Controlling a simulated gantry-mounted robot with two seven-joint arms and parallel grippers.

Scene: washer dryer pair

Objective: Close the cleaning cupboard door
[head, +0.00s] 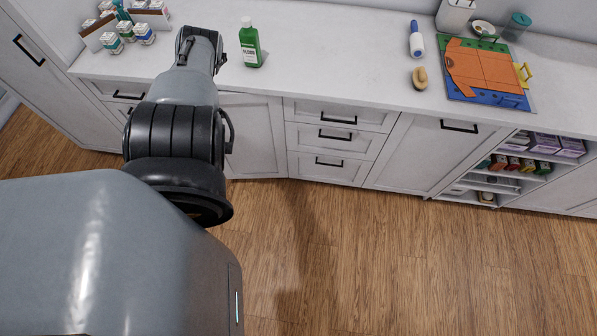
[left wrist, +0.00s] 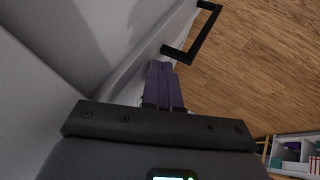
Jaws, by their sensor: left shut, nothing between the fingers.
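In the left wrist view a pale door panel (left wrist: 140,66) runs diagonally, with a black bar handle (left wrist: 197,36) on the side facing the floor. My left gripper (left wrist: 162,68) is shut and empty, its dark fingertips close to the panel and the handle's near end. I cannot tell whether they touch. In the head view my left arm reaches up to the counter and hides its gripper. A pale cupboard front (head: 256,130) shows beside the arm. I cannot tell which front is the one in the wrist view, nor how far it stands open. My right gripper is not in view.
A green bottle (head: 250,45), lint roller (head: 416,40), brush (head: 420,77) and colourful folded item (head: 484,70) lie or stand on the counter (head: 330,60). Drawers (head: 335,141) and an open shelf (head: 490,183) are below. A tall cabinet (head: 45,85) stands left. The wooden floor (head: 400,260) is clear.

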